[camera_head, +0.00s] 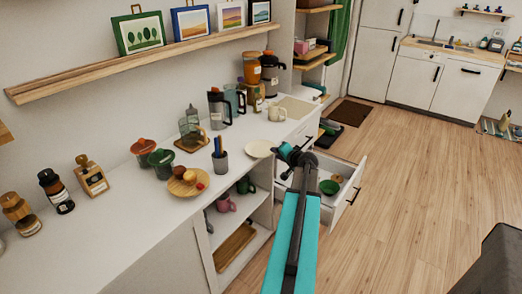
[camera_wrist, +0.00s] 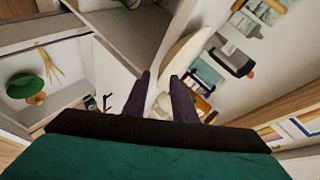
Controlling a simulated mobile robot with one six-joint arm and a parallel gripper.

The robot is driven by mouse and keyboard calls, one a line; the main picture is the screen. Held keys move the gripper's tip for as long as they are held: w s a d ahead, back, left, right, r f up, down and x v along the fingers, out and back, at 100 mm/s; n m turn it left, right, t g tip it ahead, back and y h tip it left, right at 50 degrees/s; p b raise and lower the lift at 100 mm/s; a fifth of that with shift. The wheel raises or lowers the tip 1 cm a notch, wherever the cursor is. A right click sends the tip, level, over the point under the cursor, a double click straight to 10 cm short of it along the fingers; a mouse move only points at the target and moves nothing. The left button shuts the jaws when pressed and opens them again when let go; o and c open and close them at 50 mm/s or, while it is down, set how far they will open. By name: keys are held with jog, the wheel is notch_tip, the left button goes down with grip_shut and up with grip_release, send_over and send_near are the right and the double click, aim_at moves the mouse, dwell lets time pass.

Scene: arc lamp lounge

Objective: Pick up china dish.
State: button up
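The china dish (camera_head: 260,148) looks like a cream-white plate. It lies on the white counter near its front edge. In the wrist view the dish (camera_wrist: 186,48) shows as a thin pale oval, just beyond the fingertips and closer to the right-hand finger. My gripper (camera_head: 296,158) is beside the dish, to its right in the head view, around the counter's front edge. In the wrist view my gripper (camera_wrist: 160,76) has two dark fingers standing apart, with no object clearly held between them. Whether a finger touches the dish cannot be told.
An open drawer (camera_head: 349,198) below holds a green bowl (camera_head: 329,187). A pen cup (camera_head: 220,160) and a wooden plate with fruit (camera_head: 187,182) stand left of the dish. A pale mug (camera_head: 277,112) is behind it.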

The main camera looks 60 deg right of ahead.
jog(key=shift+x, duration=0.95)
jog(key=shift+a, duration=0.1)
jog(key=shift+c, duration=0.3)
grip_shut()
